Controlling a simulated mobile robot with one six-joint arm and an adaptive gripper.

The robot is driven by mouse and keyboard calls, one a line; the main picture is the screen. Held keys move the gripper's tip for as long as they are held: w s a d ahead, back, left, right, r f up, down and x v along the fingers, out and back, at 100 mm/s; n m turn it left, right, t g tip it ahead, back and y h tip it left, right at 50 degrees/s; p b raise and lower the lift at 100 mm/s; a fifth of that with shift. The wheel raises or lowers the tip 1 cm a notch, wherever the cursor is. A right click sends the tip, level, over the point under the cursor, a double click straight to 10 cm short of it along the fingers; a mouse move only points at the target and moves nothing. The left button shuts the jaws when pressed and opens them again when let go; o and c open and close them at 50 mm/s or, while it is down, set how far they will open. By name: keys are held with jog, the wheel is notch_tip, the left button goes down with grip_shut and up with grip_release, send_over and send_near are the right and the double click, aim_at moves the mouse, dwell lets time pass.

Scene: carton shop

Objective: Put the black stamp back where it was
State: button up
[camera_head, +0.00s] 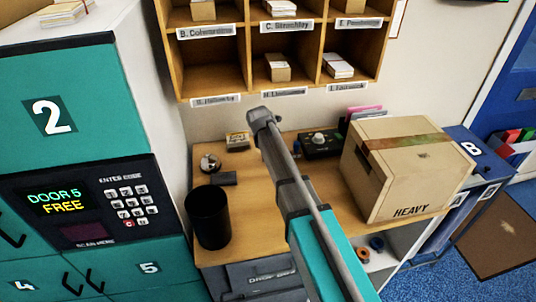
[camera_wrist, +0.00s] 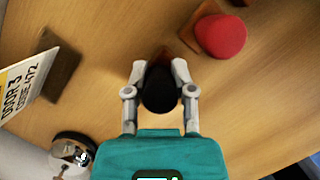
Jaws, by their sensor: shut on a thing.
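In the wrist view, the black stamp (camera_wrist: 160,90) is between the two fingers of my gripper (camera_wrist: 160,80), seen from above by its round black knob. The fingers are shut on it from both sides. A small brown edge shows just beyond the knob. Most of the stamp's lower part is hidden, so I cannot tell whether it touches the desk. A red stamp (camera_wrist: 220,36) with a brown base stands apart, to the upper right.
The wooden desk (camera_head: 258,205) holds a silver bell (camera_head: 210,162), a black cup (camera_head: 209,217) and a big carton (camera_head: 405,170) marked HEAVY. In the wrist view, a card (camera_wrist: 28,82) reading DOOR 3 CODE 472 stands at left. Pigeonholes (camera_head: 245,50) hang above.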

jog(key=shift+f, duration=0.25)
jog(key=o, duration=0.9)
jog(key=shift+r, duration=0.1)
jog(key=shift+o, duration=0.2)
jog(key=shift+r, duration=0.15)
jog(key=p+v, duration=0.4)
jog(key=v, duration=0.1)
jog(key=shift+p, duration=0.4)
jog(key=shift+s+a+r+p, duration=0.1)
jog(key=shift+s+r+p, duration=0.1)
jog(key=shift+p, duration=0.1)
jog(key=s+a, duration=0.2)
jog(key=s, duration=0.1)
jog(key=s+a, duration=0.2)
jog(key=s, duration=0.1)
jog(key=s+a, duration=0.1)
jog(key=s, duration=0.3)
jog(key=shift+a+f, duration=0.25)
jog(key=shift+a, duration=0.15)
jog(key=shift+d, duration=0.15)
